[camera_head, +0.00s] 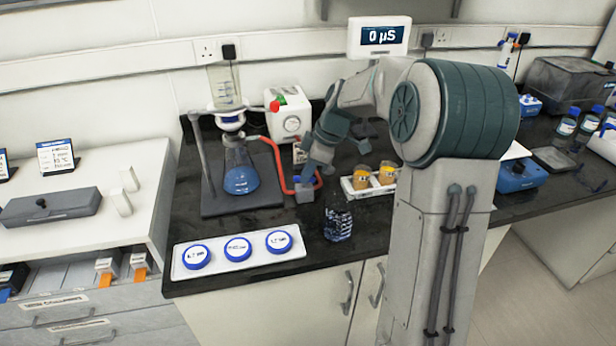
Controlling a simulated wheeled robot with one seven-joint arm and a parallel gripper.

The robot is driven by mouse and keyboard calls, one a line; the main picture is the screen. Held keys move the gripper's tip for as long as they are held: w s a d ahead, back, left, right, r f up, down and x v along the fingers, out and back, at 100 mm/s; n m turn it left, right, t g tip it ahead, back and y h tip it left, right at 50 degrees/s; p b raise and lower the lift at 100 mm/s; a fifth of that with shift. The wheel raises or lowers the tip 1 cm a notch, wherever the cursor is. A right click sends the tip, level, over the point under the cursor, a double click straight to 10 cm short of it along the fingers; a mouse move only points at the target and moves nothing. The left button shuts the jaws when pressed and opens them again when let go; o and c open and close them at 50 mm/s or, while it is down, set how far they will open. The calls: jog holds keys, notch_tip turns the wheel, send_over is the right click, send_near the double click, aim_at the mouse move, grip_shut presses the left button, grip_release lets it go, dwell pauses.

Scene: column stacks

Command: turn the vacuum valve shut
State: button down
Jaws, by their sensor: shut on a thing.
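The vacuum valve (304,192) is a small grey-blue block on the dark bench, in the red vacuum tubing (279,166). My gripper (307,176) points down onto the top of the valve and is shut on its handle. The fingers hide most of the handle, so its angle cannot be told. A filter flask (240,180) with blue liquid and a funnel on top stands left of the valve. The white vacuum pump (289,116), with a red and a green part on top, stands behind it.
A white tray (290,257) with blue-lidded round dishes lies at the bench's front left. A dark patterned beaker (338,224) stands in front of the valve. A white rack (350,191) with amber-filled jars is close on the right. A display (379,37) reads 0 µS.

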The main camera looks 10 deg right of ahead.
jog(key=m+b, duration=0.1)
jog(key=m, duration=0.1)
jog(key=m+t+b, duration=0.1)
jog(key=shift+s+a+f+m+h, duration=0.1)
jog(key=shift+s+a+m+h, duration=0.05)
jog(key=shift+m+h, duration=0.25)
jog(key=m+t+h+b, duration=0.1)
jog(key=m+b, duration=0.1)
jog(key=m, duration=0.1)
jog(key=shift+s+a+m, duration=0.1)
jog(key=shift+m, duration=0.2)
jog(key=m+t+h, duration=0.1)
jog(key=m, duration=0.2)
jog(key=shift+a, duration=0.15)
jog(key=shift+m+h, duration=0.8)
jog(key=shift+m, duration=1)
jog(key=c, duration=1.5)
grip_release()
jog(key=shift+s, duration=0.1)
jog(key=shift+r, duration=0.2)
jog(key=v, duration=1.3)
jog(key=shift+s+a+r, duration=0.1)
jog(key=shift+s+r, duration=0.1)
jog(key=shift+r, duration=0.1)
